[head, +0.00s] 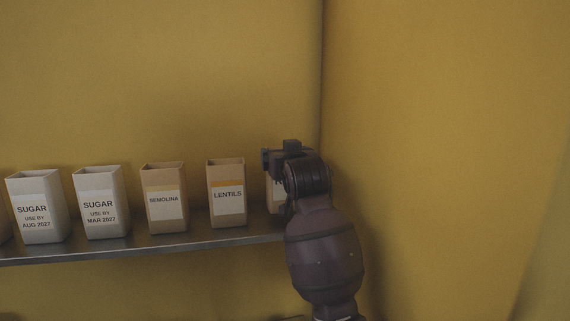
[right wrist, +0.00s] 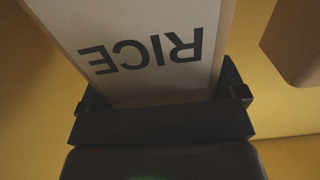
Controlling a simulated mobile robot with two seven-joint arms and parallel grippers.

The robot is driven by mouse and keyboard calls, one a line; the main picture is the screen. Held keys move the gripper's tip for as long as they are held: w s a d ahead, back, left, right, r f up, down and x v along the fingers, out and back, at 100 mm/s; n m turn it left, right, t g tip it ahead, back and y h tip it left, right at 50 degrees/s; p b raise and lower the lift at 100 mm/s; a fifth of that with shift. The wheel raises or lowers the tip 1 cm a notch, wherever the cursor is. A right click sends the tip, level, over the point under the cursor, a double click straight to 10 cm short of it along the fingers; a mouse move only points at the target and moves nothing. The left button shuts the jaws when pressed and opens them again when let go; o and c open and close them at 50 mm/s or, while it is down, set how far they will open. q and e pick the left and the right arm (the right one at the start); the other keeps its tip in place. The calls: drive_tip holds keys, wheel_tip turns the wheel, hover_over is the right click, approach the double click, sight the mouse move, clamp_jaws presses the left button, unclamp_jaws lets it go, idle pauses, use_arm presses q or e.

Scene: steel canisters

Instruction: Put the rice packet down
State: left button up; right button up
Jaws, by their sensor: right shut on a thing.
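The rice packet (head: 275,194) is at the right end of the shelf in the head view, mostly hidden behind my right gripper and wrist. Its white label with "RICE" (right wrist: 145,45) fills the upper middle of the right wrist view, upside down. My right gripper (right wrist: 165,100) is shut on the rice packet, with a finger at each side of it. In the head view the right gripper (head: 284,160) is at the packet. I cannot tell whether the packet's base touches the shelf. My left gripper is not in view.
A grey shelf (head: 150,246) carries a row of packets: lentils (head: 227,205) just left of the rice, then semolina (head: 165,210), sugar March 2027 (head: 101,215) and sugar August 2027 (head: 39,220). A yellow wall corner closes in on the right. Another packet (right wrist: 295,45) shows in the right wrist view.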

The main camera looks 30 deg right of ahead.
drive_tip(key=shift+f, duration=1.1)
drive_tip(key=o, duration=1.2)
use_arm(q)
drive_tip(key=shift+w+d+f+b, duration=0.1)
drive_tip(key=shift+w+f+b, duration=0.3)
drive_tip(key=shift+b, duration=0.65)
use_arm(e)
drive_tip(key=v, duration=1.2)
